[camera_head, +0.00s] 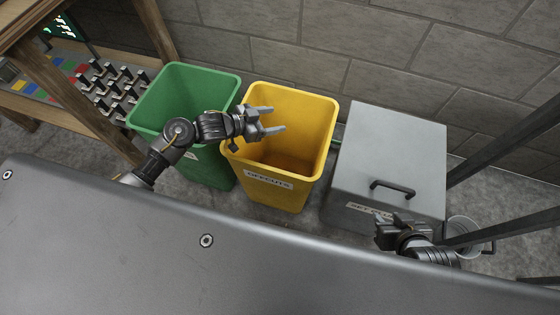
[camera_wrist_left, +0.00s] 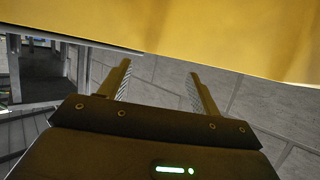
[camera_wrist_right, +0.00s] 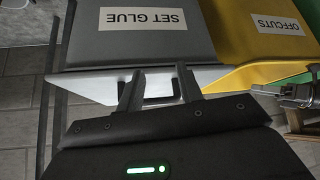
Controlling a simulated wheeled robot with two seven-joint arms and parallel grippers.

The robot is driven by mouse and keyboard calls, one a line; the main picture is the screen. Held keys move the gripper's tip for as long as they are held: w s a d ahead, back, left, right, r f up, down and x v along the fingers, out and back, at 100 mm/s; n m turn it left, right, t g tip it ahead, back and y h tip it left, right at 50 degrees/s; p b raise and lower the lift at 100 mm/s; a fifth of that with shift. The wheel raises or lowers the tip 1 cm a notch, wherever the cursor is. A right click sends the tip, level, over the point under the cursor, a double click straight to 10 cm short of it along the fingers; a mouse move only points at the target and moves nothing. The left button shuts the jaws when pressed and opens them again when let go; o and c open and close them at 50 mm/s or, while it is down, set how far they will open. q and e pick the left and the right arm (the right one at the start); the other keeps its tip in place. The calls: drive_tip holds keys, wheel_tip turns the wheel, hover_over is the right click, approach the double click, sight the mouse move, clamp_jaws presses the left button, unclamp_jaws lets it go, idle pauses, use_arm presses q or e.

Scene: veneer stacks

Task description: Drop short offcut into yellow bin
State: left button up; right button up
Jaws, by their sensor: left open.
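The yellow bin (camera_head: 333,130), labelled OFFCUTS, stands open between a green bin and a grey lidded box. My left gripper (camera_head: 275,119) is above the yellow bin's mouth, with its fingers spread and nothing between them. In the left wrist view its fingers (camera_wrist_left: 160,70) are apart and empty, with a yellow wall of the bin (camera_wrist_left: 220,35) close by. I cannot make out a short offcut in any view; the yellow bin's floor is dim. My right gripper (camera_head: 385,228) is in front of the grey box; its fingers (camera_wrist_right: 159,70) are apart in the right wrist view.
The green bin (camera_head: 150,113) is left of the yellow one. The grey box (camera_head: 390,145), labelled SET GLUE, has a dark handle. A metal bucket (camera_head: 462,226) is at right. A wooden bench (camera_head: 75,80) stands at left, and a block wall (camera_head: 300,40) runs behind.

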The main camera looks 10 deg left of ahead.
drive_tip(key=s+d+f+m+g+h+p, duration=0.1)
drive_tip(key=s+d+g+p, duration=0.15)
drive_tip(key=s, duration=0.25)
use_arm(q)
drive_tip(key=s+d+r+p, duration=0.2)
drive_tip(key=s+d+r, duration=0.2)
drive_tip(key=s+r, duration=0.8)
drive_tip(key=shift+s, duration=0.75)
use_arm(e)
wheel_tip(320, 180, down, 9)
drive_tip(key=g, duration=0.2)
drive_tip(key=shift+w+d+r, duration=0.2)
drive_tip(key=shift+w+d, duration=0.1)
drive_tip(key=shift+w, duration=0.1)
use_arm(q)
drive_tip(key=shift+a+f, duration=0.1)
